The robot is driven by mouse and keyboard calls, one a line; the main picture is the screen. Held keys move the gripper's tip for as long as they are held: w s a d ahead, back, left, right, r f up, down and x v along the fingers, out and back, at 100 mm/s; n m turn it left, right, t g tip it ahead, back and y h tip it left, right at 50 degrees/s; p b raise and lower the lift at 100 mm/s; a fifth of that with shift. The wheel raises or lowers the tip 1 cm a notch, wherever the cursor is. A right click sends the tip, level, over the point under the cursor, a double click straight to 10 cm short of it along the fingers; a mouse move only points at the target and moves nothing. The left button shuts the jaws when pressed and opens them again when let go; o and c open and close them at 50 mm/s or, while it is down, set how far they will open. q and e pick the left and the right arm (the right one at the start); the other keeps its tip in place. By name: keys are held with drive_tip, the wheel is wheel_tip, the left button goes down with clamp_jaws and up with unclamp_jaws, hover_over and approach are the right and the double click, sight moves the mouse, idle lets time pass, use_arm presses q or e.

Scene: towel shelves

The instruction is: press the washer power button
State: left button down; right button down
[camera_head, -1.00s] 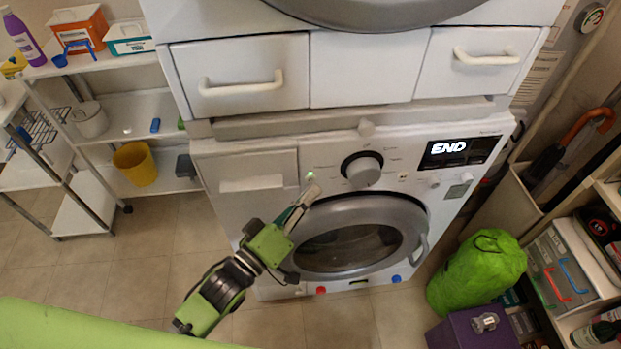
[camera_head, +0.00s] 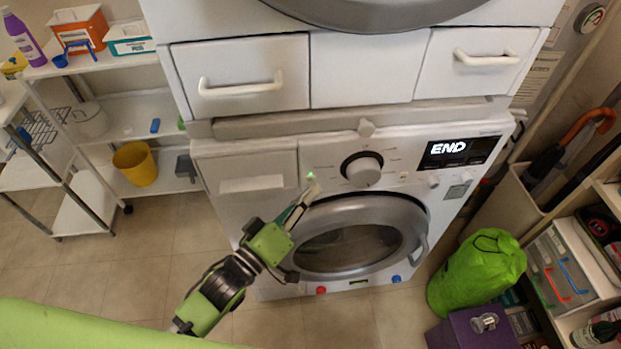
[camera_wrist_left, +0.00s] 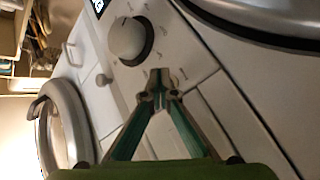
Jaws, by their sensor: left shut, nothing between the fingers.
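The white washer (camera_head: 400,184) has a round dial (camera_head: 362,169) and a dark display (camera_head: 459,152) reading "END". A small green-lit spot (camera_head: 310,176), likely the power button, glows left of the dial. My left gripper (camera_head: 313,187) is shut and empty, its tips just below the green light at the panel. Whether they touch it cannot be told. In the left wrist view the closed tips (camera_wrist_left: 160,79) are close to the panel, beside the dial (camera_wrist_left: 128,40); the button is not visible there. My right gripper is not in view.
The round washer door (camera_head: 345,238) is closed, just below my left gripper. Drawers (camera_head: 245,78) sit above the panel. A shelf rack (camera_head: 120,110) stands at left with a yellow bin (camera_head: 135,163). A green bag (camera_head: 478,273) is on the floor at right.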

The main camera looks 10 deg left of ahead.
use_arm(q)
drive_tip(key=shift+w+a, duration=0.1)
drive_tip(key=shift+w, duration=0.25)
drive_tip(key=shift+w, duration=0.15)
idle(0.3)
drive_tip(key=shift+s+p, duration=0.5)
drive_tip(key=shift+s, duration=0.15)
drive_tip(key=s+d+p, duration=0.1)
drive_tip(key=s+p, duration=0.1)
drive_tip(key=s, duration=0.3)
drive_tip(key=shift+s+d, duration=0.4)
idle(0.4)
